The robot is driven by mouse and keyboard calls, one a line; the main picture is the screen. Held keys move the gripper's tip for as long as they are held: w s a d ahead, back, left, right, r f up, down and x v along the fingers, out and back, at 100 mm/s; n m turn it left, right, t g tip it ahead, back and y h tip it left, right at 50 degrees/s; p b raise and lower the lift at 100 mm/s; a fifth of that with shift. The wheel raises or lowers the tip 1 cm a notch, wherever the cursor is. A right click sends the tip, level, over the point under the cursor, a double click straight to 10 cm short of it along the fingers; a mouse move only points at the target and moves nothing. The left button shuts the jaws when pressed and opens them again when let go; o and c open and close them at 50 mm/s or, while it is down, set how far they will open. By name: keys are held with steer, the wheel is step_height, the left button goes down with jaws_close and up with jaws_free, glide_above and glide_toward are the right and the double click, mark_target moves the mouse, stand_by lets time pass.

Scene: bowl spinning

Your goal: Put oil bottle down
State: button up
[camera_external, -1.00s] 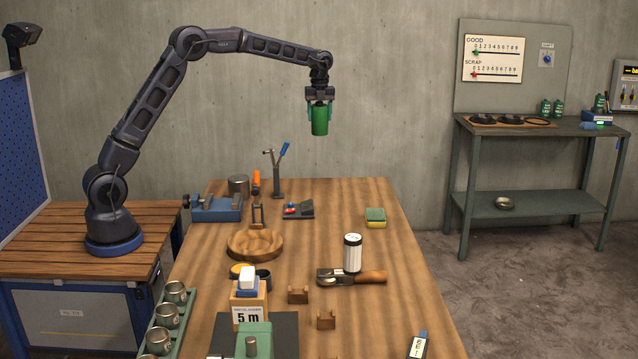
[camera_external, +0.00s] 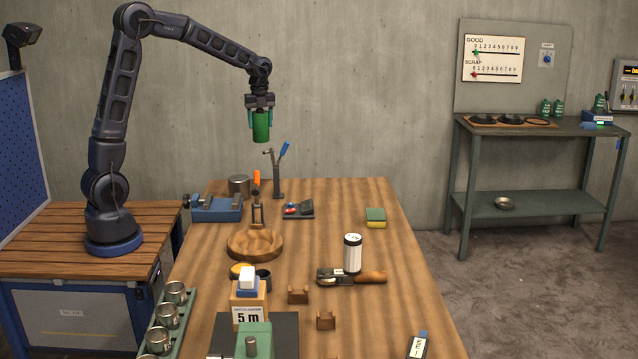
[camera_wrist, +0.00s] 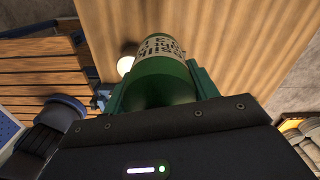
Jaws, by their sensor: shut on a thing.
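The oil bottle (camera_external: 261,126) is a green cylinder held upright in the air above the far part of the workbench. My gripper (camera_external: 261,112) is shut on its upper part, with a finger on each side. In the wrist view the green oil bottle (camera_wrist: 162,75) shows a pale label with dark lettering, and my gripper (camera_wrist: 160,88) clasps it from both sides. The workbench (camera_external: 345,210) lies below, with clear space between it and the bottle.
A lever tool with a blue handle (camera_external: 283,151) stands almost under the bottle, beside an orange handle (camera_external: 256,177) and a metal cup (camera_external: 238,185). A round wooden bowl (camera_external: 255,247) sits nearer. A yellow-green sponge (camera_external: 375,217) lies right. Bare wood shows around the sponge.

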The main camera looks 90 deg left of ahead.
step_height(320, 180, down, 19)
steer(key=shift+f, duration=0.15)
stand_by(0.5)
steer(key=shift+f, duration=0.15)
steer(key=o, duration=1.2)
